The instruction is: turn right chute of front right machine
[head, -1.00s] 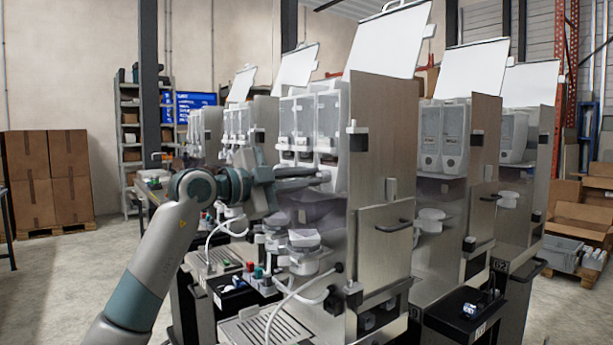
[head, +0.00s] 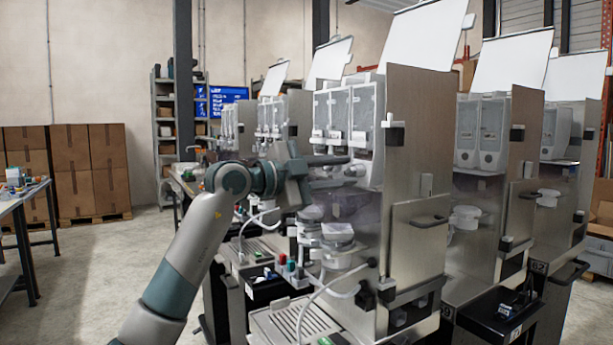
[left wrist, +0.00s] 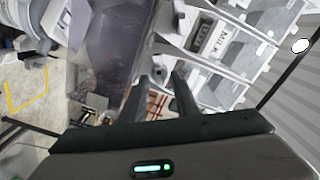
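The front right machine (head: 410,150) is a tall metal-sided dispenser with its white lid raised and several clear canisters (head: 348,110) side by side. White chutes show at the canister bottoms; the right chute (head: 361,139) is at the right end of the row. My left gripper (head: 342,160) is just below and in front of these chutes, pointing right. In the left wrist view, its two dark fingers (left wrist: 161,88) are apart, with a white chute piece (left wrist: 159,66) at or just beyond their tips. I cannot tell whether they touch it. My right gripper is out of view.
Below the gripper are white mixing bowls (head: 338,233), hoses and a drip tray (head: 292,322). More machines stand to the right (head: 490,150) and behind. A table (head: 20,200) and stacked cartons (head: 75,170) stand at the left, with clear floor between.

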